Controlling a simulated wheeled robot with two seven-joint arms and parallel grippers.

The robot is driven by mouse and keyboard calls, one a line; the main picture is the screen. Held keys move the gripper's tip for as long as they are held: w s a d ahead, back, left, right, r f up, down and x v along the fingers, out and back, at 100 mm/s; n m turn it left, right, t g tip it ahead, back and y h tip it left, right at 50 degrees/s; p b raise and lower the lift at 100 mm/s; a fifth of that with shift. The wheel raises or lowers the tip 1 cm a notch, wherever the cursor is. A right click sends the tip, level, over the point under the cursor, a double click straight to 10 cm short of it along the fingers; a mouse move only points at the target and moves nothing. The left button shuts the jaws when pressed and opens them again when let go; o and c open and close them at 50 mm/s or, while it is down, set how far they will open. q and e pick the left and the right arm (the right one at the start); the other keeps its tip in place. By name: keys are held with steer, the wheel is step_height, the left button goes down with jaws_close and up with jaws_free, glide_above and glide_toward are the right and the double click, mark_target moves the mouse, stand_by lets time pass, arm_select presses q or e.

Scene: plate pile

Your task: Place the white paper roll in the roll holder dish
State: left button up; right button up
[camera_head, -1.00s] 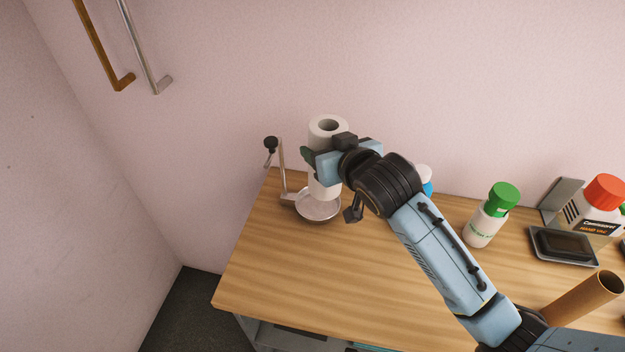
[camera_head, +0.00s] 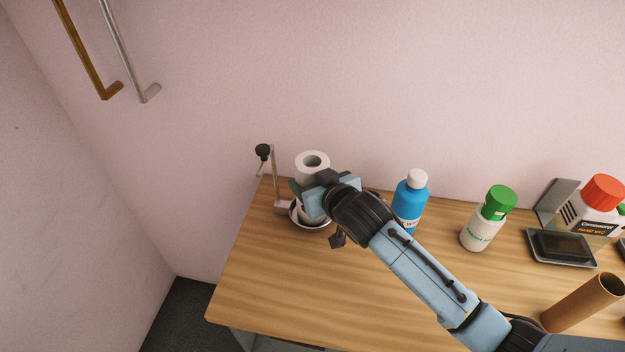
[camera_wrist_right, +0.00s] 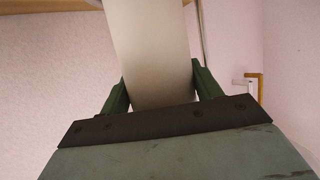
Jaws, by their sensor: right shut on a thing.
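The white paper roll (camera_head: 311,165) stands upright at the back left of the wooden table, over the roll holder dish. My right gripper (camera_head: 304,192) is shut on its middle. In the right wrist view the roll (camera_wrist_right: 152,50) sits between the two green fingers (camera_wrist_right: 163,88). The metal roll holder dish (camera_head: 297,220) shows only at its rim around the roll's lower end. The gripper hides part of that end, so I cannot tell whether it touches the dish bottom. The holder's post with a black knob (camera_head: 263,152) rises left of the roll. My left gripper is not in view.
A blue bottle (camera_head: 409,200) stands right of my gripper. A white bottle with a green cap (camera_head: 487,222), a black device (camera_head: 562,246), a red-capped container (camera_head: 600,200) and a brown cardboard tube (camera_head: 583,301) are further right. The table's front left (camera_head: 270,290) is clear.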

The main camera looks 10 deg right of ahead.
steer(key=o, duration=1.1)
steer(key=shift+c, duration=0.2)
steer(key=shift+r, duration=0.15)
steer(key=p+v, duration=0.1)
steer(key=v, duration=1.1)
